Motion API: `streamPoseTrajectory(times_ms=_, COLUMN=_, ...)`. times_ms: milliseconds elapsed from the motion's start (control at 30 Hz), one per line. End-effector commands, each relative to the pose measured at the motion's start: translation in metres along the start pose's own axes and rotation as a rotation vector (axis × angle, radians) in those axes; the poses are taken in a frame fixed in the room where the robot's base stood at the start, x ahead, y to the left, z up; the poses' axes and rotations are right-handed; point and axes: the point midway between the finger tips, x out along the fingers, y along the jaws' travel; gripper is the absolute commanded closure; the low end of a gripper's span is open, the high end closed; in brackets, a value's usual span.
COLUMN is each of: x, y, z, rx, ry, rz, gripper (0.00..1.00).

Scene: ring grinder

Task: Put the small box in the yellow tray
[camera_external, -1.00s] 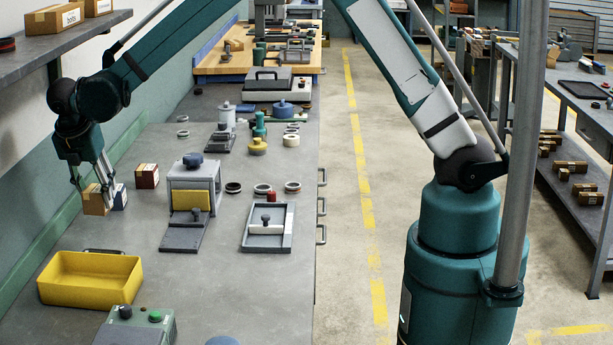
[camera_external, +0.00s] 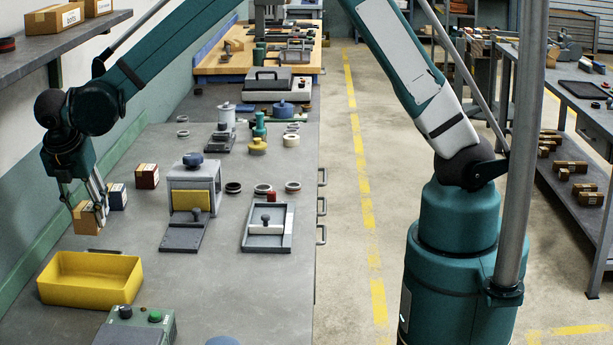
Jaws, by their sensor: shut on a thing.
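The small box (camera_external: 87,218) is tan cardboard with a lighter tape strip. My gripper (camera_external: 88,206) is shut on it and holds it above the bench, just behind the yellow tray as seen here. The yellow tray (camera_external: 92,294) sits on the bench at the lower left, and its visible inside looks empty. The box's underside and its exact height over the bench cannot be told.
A dark blue box (camera_external: 118,196) and a brown-red box (camera_external: 147,176) stand behind the held box. A grey fixture with a yellow panel (camera_external: 190,199) is to the right. A green control box (camera_external: 134,326) stands in front of the tray. A shelf (camera_external: 60,45) overhangs at upper left.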

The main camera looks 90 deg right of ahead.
Motion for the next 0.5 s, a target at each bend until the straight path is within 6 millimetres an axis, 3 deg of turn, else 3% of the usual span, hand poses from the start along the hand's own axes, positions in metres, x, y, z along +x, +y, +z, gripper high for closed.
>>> streamPoseTrajectory(times_ms=200, x=-0.023, y=-0.015, z=-0.049, rx=-0.023, ry=-0.001, rz=0.009, gripper=0.8)
streamPoseTrajectory(times_ms=500, x=-0.036, y=-0.026, z=-0.077, rx=-0.033, ry=-0.001, rz=0.014, gripper=0.8)
